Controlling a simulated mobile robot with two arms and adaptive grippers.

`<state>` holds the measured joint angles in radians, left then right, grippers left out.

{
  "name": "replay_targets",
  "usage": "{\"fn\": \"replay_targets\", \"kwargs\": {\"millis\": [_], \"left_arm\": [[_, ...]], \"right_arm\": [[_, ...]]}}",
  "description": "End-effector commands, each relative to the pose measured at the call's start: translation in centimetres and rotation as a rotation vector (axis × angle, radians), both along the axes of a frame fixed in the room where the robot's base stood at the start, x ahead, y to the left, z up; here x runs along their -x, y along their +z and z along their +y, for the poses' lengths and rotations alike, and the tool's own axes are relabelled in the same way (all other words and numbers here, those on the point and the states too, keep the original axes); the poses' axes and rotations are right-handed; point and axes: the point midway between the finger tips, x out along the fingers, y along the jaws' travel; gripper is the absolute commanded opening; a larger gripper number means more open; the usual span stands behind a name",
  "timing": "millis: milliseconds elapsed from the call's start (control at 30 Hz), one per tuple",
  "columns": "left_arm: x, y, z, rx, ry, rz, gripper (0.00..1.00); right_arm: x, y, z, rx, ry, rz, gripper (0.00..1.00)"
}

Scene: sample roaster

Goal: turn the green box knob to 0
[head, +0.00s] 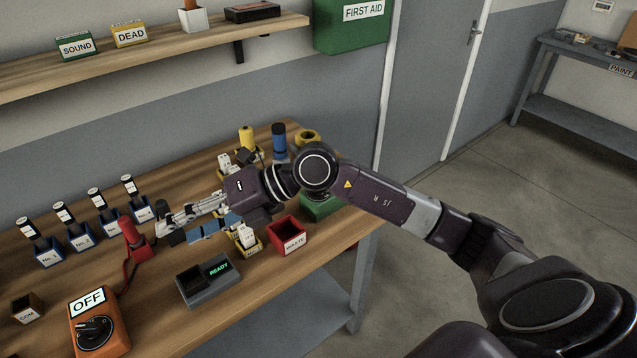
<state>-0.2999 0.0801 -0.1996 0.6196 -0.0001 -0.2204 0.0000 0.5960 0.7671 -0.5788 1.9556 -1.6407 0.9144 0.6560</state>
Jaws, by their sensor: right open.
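A green box (320,208) stands at the right end of the workbench, mostly hidden behind my right arm. No knob shows on its visible part, so I cannot tell its setting. The only knob I see is a black one (94,329) on an orange box (114,340) at the front left, under a sign reading OFF. My right gripper (170,224) is open and points left over the middle of the bench, near a red handheld tool (134,240). It is well away from the green box. My left gripper is not in view.
Several blue numbered holders (80,239) line the left back of the wooden bench (190,340). A grey READY device (208,290), a red WASTE bin (288,236) and yellow holders (249,246) crowd the middle. Yellow and blue spools (279,142) stand behind my arm. Bare wood lies at the front.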

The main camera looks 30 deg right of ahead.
Motion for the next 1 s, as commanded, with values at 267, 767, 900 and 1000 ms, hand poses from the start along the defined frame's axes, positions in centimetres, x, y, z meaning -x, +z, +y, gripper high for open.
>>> {"fn": "replay_targets", "kwargs": {"millis": [267,767,900,1000], "left_arm": [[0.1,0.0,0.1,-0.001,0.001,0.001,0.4],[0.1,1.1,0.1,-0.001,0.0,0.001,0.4],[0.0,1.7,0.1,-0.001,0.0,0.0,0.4],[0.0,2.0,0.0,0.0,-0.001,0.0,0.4]], "right_arm": [[-4.6,-4.8,-21.4,0.745,-0.282,0.143,0.48],[-5.0,-5.7,-32.1,0.994,-0.491,0.258,0.48],[-5.8,-7.8,-32.4,0.993,-0.49,0.257,0.48],[-6.3,-9.0,-32.5,0.992,-0.489,0.257,0.48]]}}
